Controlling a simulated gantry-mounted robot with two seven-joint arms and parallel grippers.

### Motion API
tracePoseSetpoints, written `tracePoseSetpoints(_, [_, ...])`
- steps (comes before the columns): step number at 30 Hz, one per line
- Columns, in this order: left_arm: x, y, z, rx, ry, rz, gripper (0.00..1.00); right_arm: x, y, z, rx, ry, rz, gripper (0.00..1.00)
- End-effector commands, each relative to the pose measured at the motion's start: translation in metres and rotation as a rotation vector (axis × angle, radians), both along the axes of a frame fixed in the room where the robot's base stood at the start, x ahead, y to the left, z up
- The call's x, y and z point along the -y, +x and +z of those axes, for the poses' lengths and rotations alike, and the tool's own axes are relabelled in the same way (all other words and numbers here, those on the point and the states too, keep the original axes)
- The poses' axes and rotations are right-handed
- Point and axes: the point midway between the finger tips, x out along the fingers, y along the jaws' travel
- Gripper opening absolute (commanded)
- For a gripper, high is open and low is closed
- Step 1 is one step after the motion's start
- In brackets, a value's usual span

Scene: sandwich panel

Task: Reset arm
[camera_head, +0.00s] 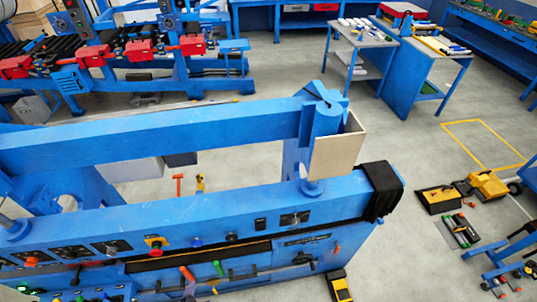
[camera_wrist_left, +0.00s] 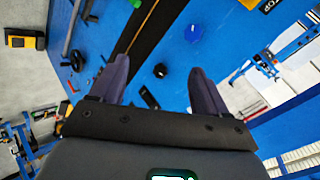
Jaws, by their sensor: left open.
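My left gripper (camera_wrist_left: 158,66) shows in the left wrist view with its two dark fingers spread apart and nothing between them. It points at the blue front of a control machine (camera_wrist_left: 150,45), which has a black strip and dark knobs; I cannot tell the distance to it. In the head view the same kind of blue control console (camera_head: 225,207) crosses the foreground, with knobs, levers and buttons on its front. Neither of my grippers can be made out in the head view. My right gripper is in no frame.
A beige plate (camera_head: 338,152) stands upright at the blue frame's right post. A black cover (camera_head: 381,190) wraps the console's right end. A blue-legged table (camera_head: 362,36) stands at the back. Yellow tools (camera_head: 487,184) lie on the floor at right. Grey floor (camera_head: 420,150) is open between them.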

Motion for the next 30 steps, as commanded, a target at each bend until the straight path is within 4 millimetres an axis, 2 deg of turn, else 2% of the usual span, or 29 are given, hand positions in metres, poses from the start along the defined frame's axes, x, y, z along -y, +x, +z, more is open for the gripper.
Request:
tracePoseSetpoints(1, [-0.002,-0.003,0.033,-0.025,-0.105,0.034,0.75,0.0,0.0,0.008,0.0,-0.002,0.002,0.43])
tracePoseSetpoints(3, [0.0,-0.01,0.067,-0.078,-0.236,0.083,0.75,0.001,0.0,0.01,0.001,-0.004,0.002,0.43])
tracePoseSetpoints(6, [0.003,-0.024,0.108,-0.157,-0.372,0.16,0.75,0.001,0.0,0.01,0.001,-0.004,0.003,0.43])
tracePoseSetpoints(10, [0.008,-0.046,0.142,-0.265,-0.475,0.279,0.75,0.001,0.0,0.009,0.001,-0.004,0.003,0.43])
tracePoseSetpoints(13, [0.013,-0.067,0.148,-0.354,-0.517,0.38,0.75,0.001,0.0,0.009,0.001,-0.004,0.002,0.43])
tracePoseSetpoints(18, [0.012,-0.088,0.138,-0.446,-0.554,0.538,0.75,0.0,0.0,0.009,0.0,-0.001,0.001,0.43])
tracePoseSetpoints(30, [0.012,-0.088,0.138,-0.442,-0.58,0.58,0.75,-0.001,0.0,0.009,-0.001,0.005,-0.004,0.43])
